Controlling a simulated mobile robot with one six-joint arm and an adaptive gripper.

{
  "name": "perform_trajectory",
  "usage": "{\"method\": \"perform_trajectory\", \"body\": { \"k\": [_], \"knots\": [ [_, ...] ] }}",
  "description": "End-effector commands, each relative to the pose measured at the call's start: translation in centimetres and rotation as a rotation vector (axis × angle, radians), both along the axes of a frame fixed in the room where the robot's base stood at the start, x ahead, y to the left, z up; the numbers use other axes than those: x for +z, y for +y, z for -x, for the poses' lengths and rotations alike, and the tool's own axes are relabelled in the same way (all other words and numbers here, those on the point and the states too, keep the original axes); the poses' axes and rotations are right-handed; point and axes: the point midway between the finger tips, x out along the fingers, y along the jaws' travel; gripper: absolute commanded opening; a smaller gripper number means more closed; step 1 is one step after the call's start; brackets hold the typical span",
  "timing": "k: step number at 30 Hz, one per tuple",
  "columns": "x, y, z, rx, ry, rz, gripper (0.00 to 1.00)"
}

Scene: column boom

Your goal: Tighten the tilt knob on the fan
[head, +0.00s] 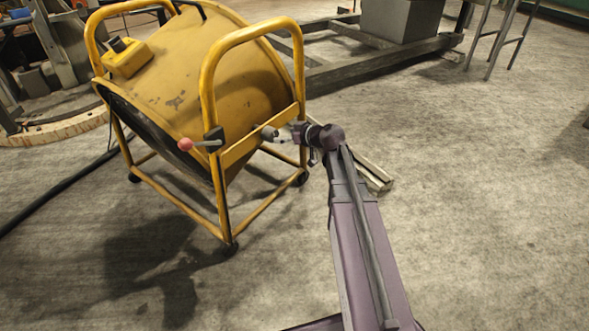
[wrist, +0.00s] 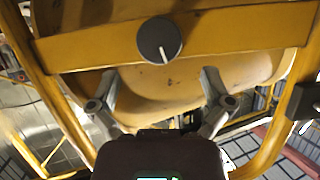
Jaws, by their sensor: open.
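The yellow drum fan (head: 215,85) stands in a yellow tube frame on small wheels, its drum tilted. The tilt knob (wrist: 159,40) is round and dark grey with a white line, on a yellow cross bar. In the head view the knob (head: 268,132) looks small and pale, on the bar at the fan's near side. My gripper (head: 287,134) is just right of it in that view. In the wrist view my gripper (wrist: 161,82) is open and empty, with its fingers spread below the knob. The knob lies beyond the fingertips, and I see no contact.
A lever with a red ball end (head: 186,144) sticks out left of the knob. A black cable (head: 62,195) runs along the floor at left. A grey box (head: 400,18) sits on a low frame behind. The concrete floor at right is mostly clear.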

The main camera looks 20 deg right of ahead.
Motion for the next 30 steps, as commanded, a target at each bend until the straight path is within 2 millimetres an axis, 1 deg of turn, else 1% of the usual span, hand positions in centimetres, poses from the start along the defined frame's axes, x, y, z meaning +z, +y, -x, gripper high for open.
{"method": "perform_trajectory", "body": {
  "k": [1, 6, 17, 23, 30],
  "knots": [
    [0.6, -0.4, 0.8, 0.0, 0.001, -0.001, 1.0],
    [1.5, -1.7, 2.5, -0.002, 0.001, -0.001, 1.0],
    [2.9, -4.0, 5.5, -0.001, 0.001, -0.001, 1.0],
    [2.8, -1.9, 6.5, 0.027, 0.103, 0.008, 1.0],
    [2.5, 0.4, 8.5, 0.042, 0.256, 0.03, 1.0]
  ]
}}
